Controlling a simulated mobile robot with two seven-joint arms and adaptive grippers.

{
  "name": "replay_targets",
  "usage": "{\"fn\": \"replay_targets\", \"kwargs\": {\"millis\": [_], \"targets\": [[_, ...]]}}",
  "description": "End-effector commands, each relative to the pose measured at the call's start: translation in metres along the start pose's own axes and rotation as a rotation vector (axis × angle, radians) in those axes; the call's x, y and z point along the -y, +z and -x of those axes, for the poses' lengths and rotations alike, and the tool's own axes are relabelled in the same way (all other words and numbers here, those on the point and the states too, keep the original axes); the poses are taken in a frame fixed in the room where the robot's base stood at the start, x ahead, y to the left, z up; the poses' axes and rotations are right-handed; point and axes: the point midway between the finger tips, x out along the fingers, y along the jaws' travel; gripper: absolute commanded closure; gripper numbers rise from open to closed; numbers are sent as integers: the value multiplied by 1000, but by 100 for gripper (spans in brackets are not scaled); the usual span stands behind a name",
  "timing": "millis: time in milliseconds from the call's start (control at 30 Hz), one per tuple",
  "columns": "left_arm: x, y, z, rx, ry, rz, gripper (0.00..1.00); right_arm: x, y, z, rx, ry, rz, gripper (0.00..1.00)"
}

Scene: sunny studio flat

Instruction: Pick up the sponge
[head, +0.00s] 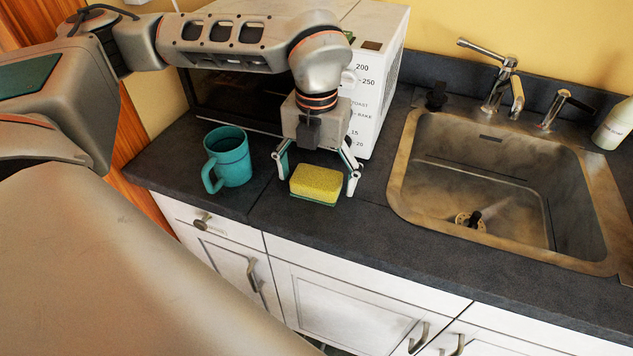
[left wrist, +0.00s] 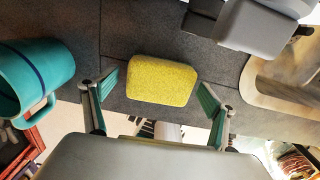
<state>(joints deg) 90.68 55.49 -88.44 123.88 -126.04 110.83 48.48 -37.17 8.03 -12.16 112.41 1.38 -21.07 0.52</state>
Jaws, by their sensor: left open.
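The sponge (head: 317,183) is yellow with a green underside and lies on the dark countertop near its front edge. In the left wrist view the sponge (left wrist: 162,79) shows its yellow top. My left gripper (head: 317,182) is open, with one finger to the left of the sponge and the other at its right side. In the left wrist view the gripper's fingers (left wrist: 160,92) are spread wider than the sponge, with a gap on each side. Whether a finger touches it cannot be told from the head view. My right gripper is not in view.
A teal mug (head: 232,157) stands left of the sponge, its handle toward the front left. A white toaster oven (head: 382,85) stands behind. A metal sink (head: 480,230) with taps (head: 497,80) lies to the right, and a pale bottle (head: 615,125) is at the far right.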

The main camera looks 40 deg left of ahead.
Motion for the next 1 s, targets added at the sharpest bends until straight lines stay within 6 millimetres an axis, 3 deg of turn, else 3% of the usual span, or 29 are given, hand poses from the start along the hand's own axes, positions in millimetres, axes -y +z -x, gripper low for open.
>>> {"fn": "replay_targets", "kwargs": {"millis": [167,300,767,1000], "targets": [[0,0,0,0,0,0,15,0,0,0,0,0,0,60],[0,0,0,0,0,0,49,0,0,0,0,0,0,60],[0,0,4,1,-1,0,49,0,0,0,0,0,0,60],[0,1,31,3,-2,0,49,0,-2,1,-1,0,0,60]]}}
